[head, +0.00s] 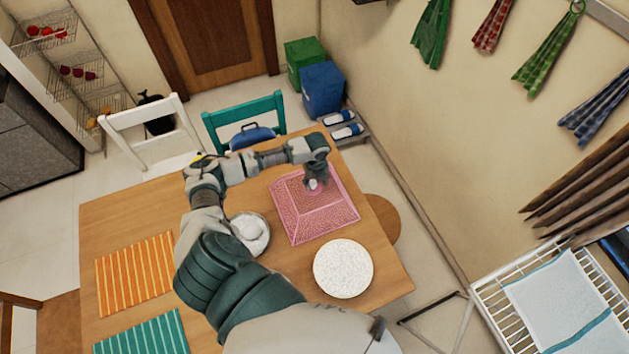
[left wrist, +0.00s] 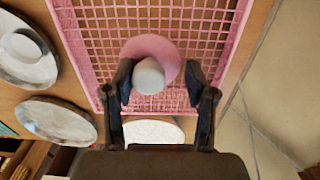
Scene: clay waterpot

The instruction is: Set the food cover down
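The food cover (head: 318,217) is a pink mesh pyramid with a pale knob on top. In the head view it rests on the wooden table (head: 390,270), near the far right side. My left gripper (head: 316,183) is over its top. In the left wrist view, the pale knob (left wrist: 149,76) sits on a pink disc above the cover's mesh (left wrist: 185,25). My left gripper (left wrist: 160,88) is open, with a finger on each side of the knob. The left finger is close to the knob, and a clear gap shows at the right finger. My right gripper is not in view.
Orange (head: 135,273) and teal (head: 145,335) striped mats lie at left. Chairs (head: 245,115) stand behind the table.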

